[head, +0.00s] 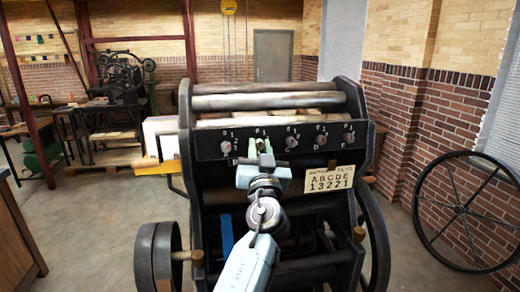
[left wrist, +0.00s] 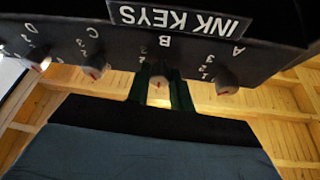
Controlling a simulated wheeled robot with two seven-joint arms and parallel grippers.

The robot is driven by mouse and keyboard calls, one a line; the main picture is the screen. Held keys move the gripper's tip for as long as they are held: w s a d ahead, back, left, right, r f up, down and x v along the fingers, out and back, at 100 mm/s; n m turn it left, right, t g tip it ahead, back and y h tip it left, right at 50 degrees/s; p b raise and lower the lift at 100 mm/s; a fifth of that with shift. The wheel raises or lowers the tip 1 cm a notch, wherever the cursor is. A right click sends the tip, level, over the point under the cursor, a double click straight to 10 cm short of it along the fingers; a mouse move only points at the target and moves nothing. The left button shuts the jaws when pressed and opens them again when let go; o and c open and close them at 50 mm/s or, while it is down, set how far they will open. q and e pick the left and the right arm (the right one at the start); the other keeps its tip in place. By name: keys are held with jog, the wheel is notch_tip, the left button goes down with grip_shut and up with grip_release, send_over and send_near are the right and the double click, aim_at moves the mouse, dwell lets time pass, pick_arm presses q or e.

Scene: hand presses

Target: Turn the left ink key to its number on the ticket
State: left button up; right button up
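A black press panel carries a row of grey ink keys. The leftmost key, A (head: 226,147), also shows at the right in the left wrist view (left wrist: 228,80), with a red mark on its face; I cannot tell its exact number. The ticket (head: 330,180) on the panel's lower right reads ABCDE over 13221. My left gripper (head: 261,148) is in front of key B, just right of key A. In the left wrist view its dark fingers stand on either side of key B (left wrist: 160,87), and it looks open. My right gripper is not in view.
Keys C (head: 292,141) and D (head: 320,139) and one more sit to the right along the panel. Rollers (head: 270,101) lie above it. A large wheel (head: 463,212) leans by the brick wall. Key A has free room in front.

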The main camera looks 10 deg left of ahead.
pick_arm(q)
grip_shut()
